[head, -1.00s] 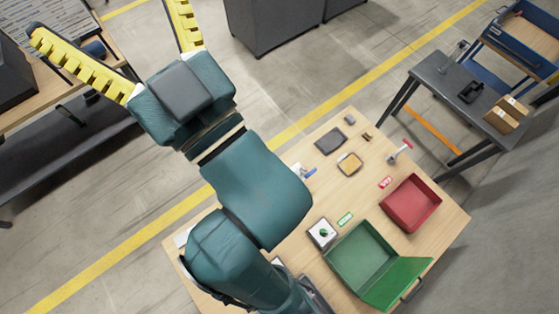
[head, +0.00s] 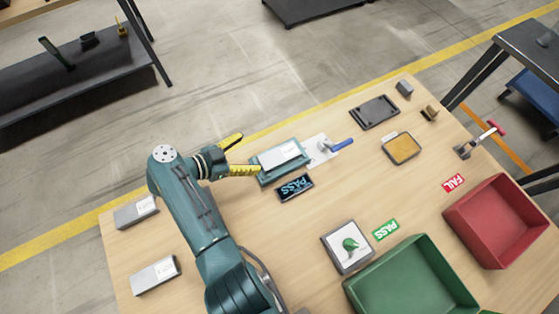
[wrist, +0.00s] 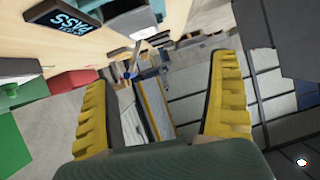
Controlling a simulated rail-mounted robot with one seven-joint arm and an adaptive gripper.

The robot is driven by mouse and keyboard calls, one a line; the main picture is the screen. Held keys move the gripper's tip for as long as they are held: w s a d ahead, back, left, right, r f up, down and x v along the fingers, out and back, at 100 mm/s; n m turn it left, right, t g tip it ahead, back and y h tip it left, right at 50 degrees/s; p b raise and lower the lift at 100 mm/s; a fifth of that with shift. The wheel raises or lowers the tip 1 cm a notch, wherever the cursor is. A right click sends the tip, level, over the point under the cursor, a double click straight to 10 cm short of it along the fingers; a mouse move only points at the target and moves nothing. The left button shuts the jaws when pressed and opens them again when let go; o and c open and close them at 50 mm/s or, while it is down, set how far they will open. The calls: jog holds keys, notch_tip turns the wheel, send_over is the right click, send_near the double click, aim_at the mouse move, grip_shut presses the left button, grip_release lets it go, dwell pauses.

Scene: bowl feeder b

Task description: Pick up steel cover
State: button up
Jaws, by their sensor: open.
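I cannot tell for certain which part is the steel cover. A grey part with a white label (head: 281,153) lies on a teal fixture (head: 268,178) on the wooden table in the head view. Two similar grey labelled blocks, one upper (head: 136,212) and one lower (head: 155,275), lie at the table's left side. My gripper (head: 249,153) is at the left end of the teal fixture, with its yellow fingers spread and nothing seen between them. In the wrist view my gripper (wrist: 160,72) is also open and empty.
A PASS display (head: 295,187) stands just in front of the fixture, and a blue-handled tool (head: 340,145) lies to its right. A dark tray (head: 374,112), a green bin (head: 412,285) and a red bin (head: 497,220) are further right. The table's middle is mostly clear.

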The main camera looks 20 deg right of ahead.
aim_at(277, 157)
jog(key=shift+g, duration=0.6)
jog(key=d+f+b, duration=0.1)
jog(key=d+f, duration=0.1)
jog(key=s+d+f+b, duration=0.1)
jog(key=d+f+b, duration=0.1)
jog(key=f, duration=0.1)
jog(key=shift+s+d+f, duration=0.15)
jog(key=shift+d+f, duration=0.05)
jog(key=shift+d, duration=0.2)
jog(key=shift+d+f, duration=0.1)
jog(key=shift+d, duration=0.2)
jog(key=d+f+b, duration=0.3)
jog(key=b, duration=0.1)
jog(key=shift+w+d, duration=0.25)
jog(key=shift+d, duration=0.4)
jog(key=shift+r, duration=0.1)
jog(key=c, duration=1.3)
